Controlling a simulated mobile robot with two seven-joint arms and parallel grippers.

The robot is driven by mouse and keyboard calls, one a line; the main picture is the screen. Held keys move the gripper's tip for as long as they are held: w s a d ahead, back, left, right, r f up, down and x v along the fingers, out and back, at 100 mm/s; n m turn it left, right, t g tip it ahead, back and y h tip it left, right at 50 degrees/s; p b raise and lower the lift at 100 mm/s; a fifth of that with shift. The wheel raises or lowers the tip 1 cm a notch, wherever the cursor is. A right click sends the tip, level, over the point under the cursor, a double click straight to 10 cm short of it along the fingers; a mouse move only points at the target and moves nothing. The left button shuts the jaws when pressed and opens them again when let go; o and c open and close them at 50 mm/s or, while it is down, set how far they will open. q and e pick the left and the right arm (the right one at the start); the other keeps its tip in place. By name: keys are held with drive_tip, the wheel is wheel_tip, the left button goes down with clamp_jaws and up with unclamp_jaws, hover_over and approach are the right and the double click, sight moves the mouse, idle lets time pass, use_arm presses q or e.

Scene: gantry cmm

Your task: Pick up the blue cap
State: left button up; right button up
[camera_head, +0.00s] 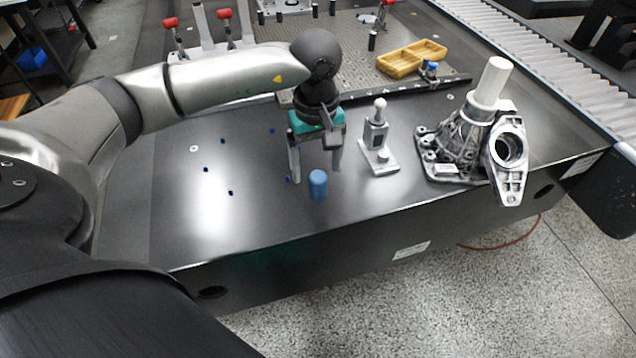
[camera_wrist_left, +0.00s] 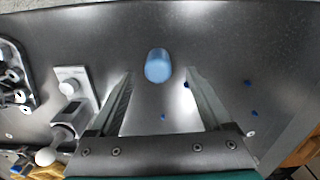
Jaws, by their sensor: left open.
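The blue cap (camera_head: 318,184) is a small blue cylinder standing upright on the dark table near its front edge. It also shows in the left wrist view (camera_wrist_left: 158,66), ahead of the fingertips and between their lines. My left gripper (camera_head: 315,176) is open and points down, just behind and above the cap. In the left wrist view its two fingers (camera_wrist_left: 160,76) are spread apart with nothing between them. The cap stands clear of both fingers as far as I can see. My right gripper is not in view.
A metal stand with a white ball tip (camera_head: 379,145) is right of the gripper. A grey metal casting (camera_head: 458,145) with a white cylinder (camera_head: 492,82) stands farther right. A yellow tray (camera_head: 411,59) lies behind. The table (camera_head: 300,222) left of the cap is mostly clear.

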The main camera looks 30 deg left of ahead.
sight(318, 175)
use_arm(q)
wheel_tip(318, 175, down, 4)
drive_tip(key=shift+w+d+r+b, duration=0.1)
drive_tip(key=shift+d+r+b, duration=0.1)
drive_tip(key=shift+b, duration=0.5)
drive_tip(key=shift+a+f, duration=0.1)
drive_tip(key=shift+f, duration=0.45)
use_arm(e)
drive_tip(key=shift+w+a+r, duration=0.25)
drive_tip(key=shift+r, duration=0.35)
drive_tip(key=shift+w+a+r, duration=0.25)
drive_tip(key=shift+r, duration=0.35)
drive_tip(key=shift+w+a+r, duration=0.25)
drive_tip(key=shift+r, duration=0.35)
use_arm(q)
drive_tip(key=shift+c, duration=0.3)
clamp_jaws()
